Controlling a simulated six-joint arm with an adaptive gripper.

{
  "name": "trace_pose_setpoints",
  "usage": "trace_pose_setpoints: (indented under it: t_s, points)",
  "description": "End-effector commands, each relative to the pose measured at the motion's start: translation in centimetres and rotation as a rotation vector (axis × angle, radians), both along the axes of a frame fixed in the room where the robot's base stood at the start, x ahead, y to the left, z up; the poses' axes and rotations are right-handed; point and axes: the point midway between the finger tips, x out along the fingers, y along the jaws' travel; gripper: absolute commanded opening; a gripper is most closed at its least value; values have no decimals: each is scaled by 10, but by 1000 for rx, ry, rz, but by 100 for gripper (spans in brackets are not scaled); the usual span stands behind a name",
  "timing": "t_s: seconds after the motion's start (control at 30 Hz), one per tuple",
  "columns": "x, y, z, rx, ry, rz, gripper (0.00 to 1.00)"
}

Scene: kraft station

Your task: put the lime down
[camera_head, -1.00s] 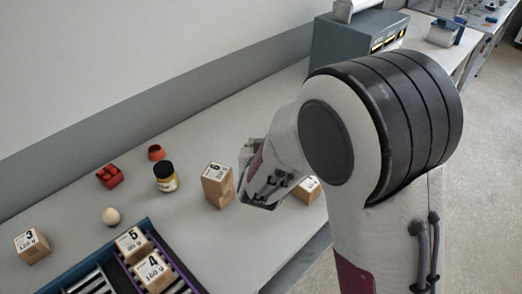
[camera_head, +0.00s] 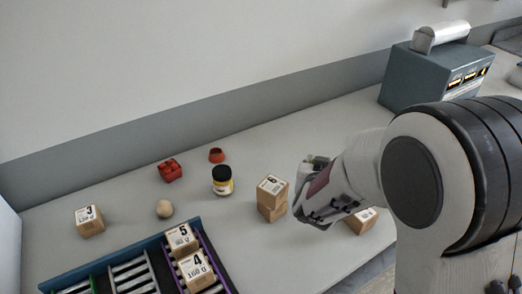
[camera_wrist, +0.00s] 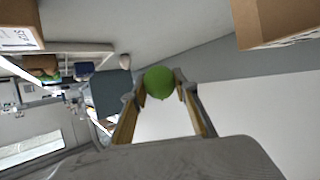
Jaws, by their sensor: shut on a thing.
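The lime (camera_wrist: 159,82) is a round green fruit held between the two fingertips of my gripper (camera_wrist: 160,86) in the wrist view. The fingers press on it from both sides, and the white wall shows beyond it.
A jar (camera_head: 222,181), red block (camera_head: 170,171), round ball (camera_head: 164,209) and carton 3 (camera_head: 89,221) stand further left. Cartons 5 (camera_head: 182,240) and 4 (camera_head: 195,271) sit on the roller rack (camera_head: 130,271).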

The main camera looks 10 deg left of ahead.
Motion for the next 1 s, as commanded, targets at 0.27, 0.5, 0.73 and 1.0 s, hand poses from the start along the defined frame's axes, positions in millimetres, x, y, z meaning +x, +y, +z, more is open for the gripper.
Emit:
trace_pose_setpoints:
  t_s: [0.27,0.5,0.73,1.0]
  points:
    - [26,35,13,2,-2,86,8]
    - [55,85,29,1,-3,220,8]
    - [74,125,40,-2,-2,336,8]
    - [85,153,46,-1,-1,425,8]
